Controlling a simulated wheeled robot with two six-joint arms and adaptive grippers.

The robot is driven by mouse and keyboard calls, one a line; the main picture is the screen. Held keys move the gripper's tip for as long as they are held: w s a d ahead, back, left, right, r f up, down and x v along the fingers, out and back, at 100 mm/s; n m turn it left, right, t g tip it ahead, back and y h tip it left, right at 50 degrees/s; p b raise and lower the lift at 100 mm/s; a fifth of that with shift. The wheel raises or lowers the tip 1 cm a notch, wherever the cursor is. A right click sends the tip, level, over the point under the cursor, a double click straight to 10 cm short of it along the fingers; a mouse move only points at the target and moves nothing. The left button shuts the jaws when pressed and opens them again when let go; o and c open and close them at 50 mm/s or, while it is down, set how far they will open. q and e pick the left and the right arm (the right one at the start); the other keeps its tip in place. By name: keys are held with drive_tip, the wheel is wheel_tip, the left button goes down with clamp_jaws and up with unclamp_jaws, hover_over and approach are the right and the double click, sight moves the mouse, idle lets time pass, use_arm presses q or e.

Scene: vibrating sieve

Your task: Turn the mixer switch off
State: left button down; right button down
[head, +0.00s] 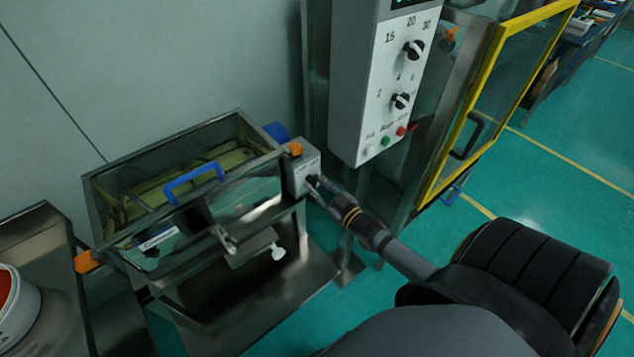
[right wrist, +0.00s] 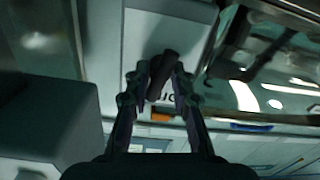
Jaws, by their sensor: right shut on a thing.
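A small grey switch box (head: 302,170) sits at the right end of the glass-sided sieve machine (head: 190,180). Its front carries a black knob, which shows in the right wrist view as a dark, tilted bar (right wrist: 163,68) on a pale plate with partly hidden lettering. My right gripper (head: 316,186) reaches the front of this box from the lower right. In the right wrist view its two fingertips (right wrist: 160,82) are closed on the black knob from both sides. The fingers partly hide the knob in the head view. My left gripper is not in view.
A tall grey control panel (head: 375,100) with two black dials and coloured buttons stands just right of the box. A yellow-framed glass door (head: 491,60) is behind my right arm. A white bucket (head: 15,315) is at far left. Green floor (head: 560,210) is open at right.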

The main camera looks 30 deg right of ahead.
drive_tip(key=shift+s+f+n+p, duration=0.1)
drive_tip(key=shift+n+p, duration=2.6)
drive_tip(key=shift+n, duration=1.8)
drive_tip(key=c, duration=1.1)
unclamp_jaws()
drive_tip(key=s+d, duration=0.1)
drive_tip(key=s, duration=1.1)
